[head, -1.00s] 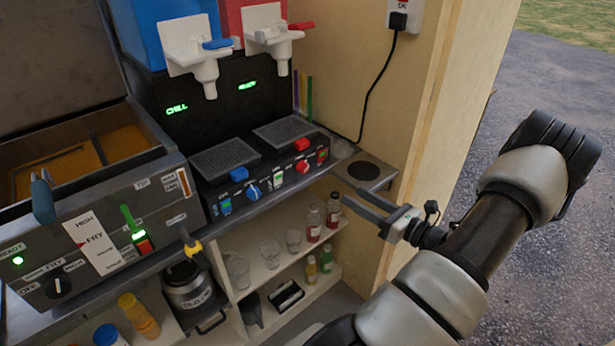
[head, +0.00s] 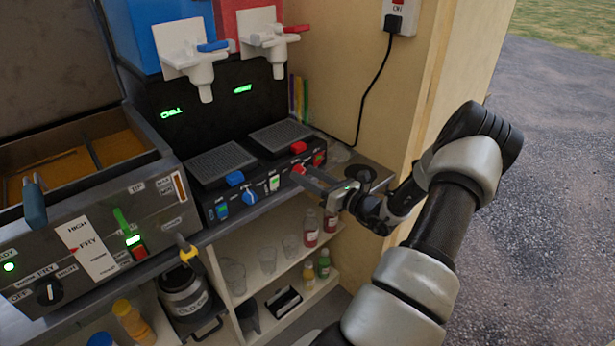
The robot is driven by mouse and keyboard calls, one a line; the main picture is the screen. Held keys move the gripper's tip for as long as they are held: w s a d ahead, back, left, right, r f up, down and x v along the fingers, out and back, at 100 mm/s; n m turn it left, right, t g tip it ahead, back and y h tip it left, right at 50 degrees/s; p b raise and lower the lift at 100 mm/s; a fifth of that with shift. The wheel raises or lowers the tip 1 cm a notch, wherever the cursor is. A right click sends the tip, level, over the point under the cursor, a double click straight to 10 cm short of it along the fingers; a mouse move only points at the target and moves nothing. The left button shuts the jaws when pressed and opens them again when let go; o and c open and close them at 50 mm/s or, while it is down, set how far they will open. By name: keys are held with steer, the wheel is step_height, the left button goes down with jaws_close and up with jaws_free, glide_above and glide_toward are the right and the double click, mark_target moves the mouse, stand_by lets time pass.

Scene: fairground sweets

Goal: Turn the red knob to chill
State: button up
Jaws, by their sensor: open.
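The red knob (head: 298,169) is on the black front panel of the two-tank drink machine, at the right part of the panel. It is partly hidden by my gripper. My gripper (head: 302,176) is open, with its fingers at the panel and their tips right by the red knob. I cannot tell whether the fingers touch the knob or sit on both sides of it. The knob's pointer and the small labels around it are too small or covered to read. The green display (head: 242,89) above the right drip tray is lit but blurred.
A blue knob (head: 250,198) and several switches share the panel, left of the red knob. White taps (head: 270,45) hang above the drip trays. A fryer (head: 90,240) stands at the left. Bottles and cups fill the shelf below. The cream wall (head: 370,100) is close on the right.

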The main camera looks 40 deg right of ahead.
steer(key=shift+w, duration=0.1)
steer(key=c, duration=1.1)
steer(key=shift+o, duration=0.2)
steer(key=shift+n, duration=0.4)
steer(key=shift+a+n+g+h+b, duration=0.1)
steer(key=shift+n+g+h+b, duration=0.15)
steer(key=shift+n+b, duration=1.8)
steer(key=shift+a+n+g+h+b, duration=0.2)
steer(key=shift+n+b, duration=0.75)
steer(key=shift+n, duration=2.2)
steer(key=shift+d, duration=0.15)
